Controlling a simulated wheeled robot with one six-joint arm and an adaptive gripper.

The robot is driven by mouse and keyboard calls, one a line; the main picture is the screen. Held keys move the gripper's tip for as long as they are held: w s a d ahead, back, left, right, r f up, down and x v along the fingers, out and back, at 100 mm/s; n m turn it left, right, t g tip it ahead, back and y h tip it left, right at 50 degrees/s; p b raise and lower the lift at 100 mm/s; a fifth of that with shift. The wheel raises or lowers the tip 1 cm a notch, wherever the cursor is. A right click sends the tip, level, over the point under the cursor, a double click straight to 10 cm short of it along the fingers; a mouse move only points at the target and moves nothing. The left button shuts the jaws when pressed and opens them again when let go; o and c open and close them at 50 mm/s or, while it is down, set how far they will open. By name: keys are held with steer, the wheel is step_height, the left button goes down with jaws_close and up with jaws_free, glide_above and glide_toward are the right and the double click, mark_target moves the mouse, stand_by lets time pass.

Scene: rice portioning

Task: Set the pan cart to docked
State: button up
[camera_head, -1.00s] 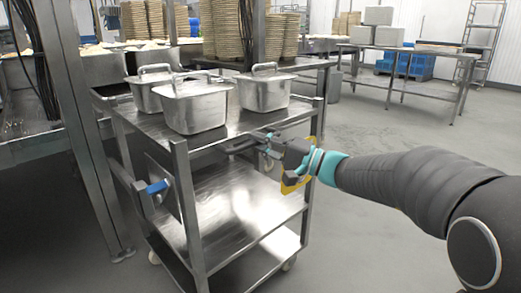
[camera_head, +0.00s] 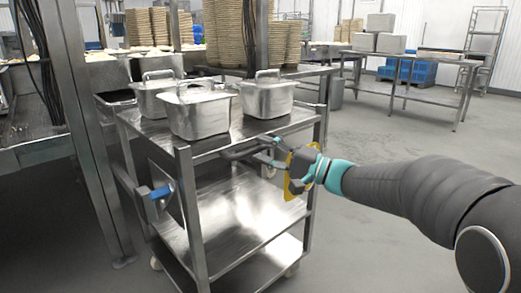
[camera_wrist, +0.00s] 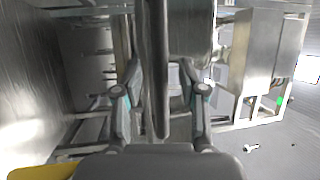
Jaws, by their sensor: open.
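The pan cart (camera_head: 183,150) is a steel cart with lower shelves. It stands close to a steel post and carries lidded steel pans (camera_head: 200,115) on top. A blue-handled lever (camera_head: 160,192) is on a bracket at its left side. My gripper (camera_head: 264,149) is at the cart's near right side, just below the top shelf, by a dark handle bar (camera_head: 235,155). In the wrist view, my gripper (camera_wrist: 160,98) is open, with its fingers on either side of a bar (camera_wrist: 157,70). I cannot tell whether either finger touches the bar.
A steel post (camera_head: 82,130) rises left of the cart, beside a counter. Stacks of round baskets (camera_head: 236,35) stand behind. A steel table (camera_head: 425,62) with grey boxes and blue crates is at the back right. Open grey floor (camera_head: 400,135) lies right of the cart.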

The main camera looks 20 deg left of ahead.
steer(key=d+f, duration=0.2)
steer(key=d, duration=0.8)
steer(key=shift+d, duration=0.35)
steer(key=s+d+f+m+g+h, duration=0.15)
steer(key=s+f+h, duration=0.3)
steer(key=f, duration=0.65)
steer(key=s+d+f+h+p, duration=0.2)
steer(key=s+d+f+h, duration=0.3)
steer(key=s+d+h, duration=0.1)
steer(key=s+d+r+t+h+p, duration=0.1)
steer(key=s+d+t+h+p, duration=0.2)
steer(key=d, duration=0.5)
steer(key=s+d+r+h, duration=0.1)
steer(key=s+d+h, duration=0.3)
steer(key=d, duration=0.3)
steer(key=s+d+r+t+h+p, duration=0.2)
steer(key=s+d+r+t+p, duration=0.2)
steer(key=s+d+r, duration=0.2)
step_height(320, 180, up, 3)
steer(key=shift+s+d+r+p, duration=0.15)
steer(key=shift+d+p, duration=0.15)
steer(key=shift+d, duration=0.9)
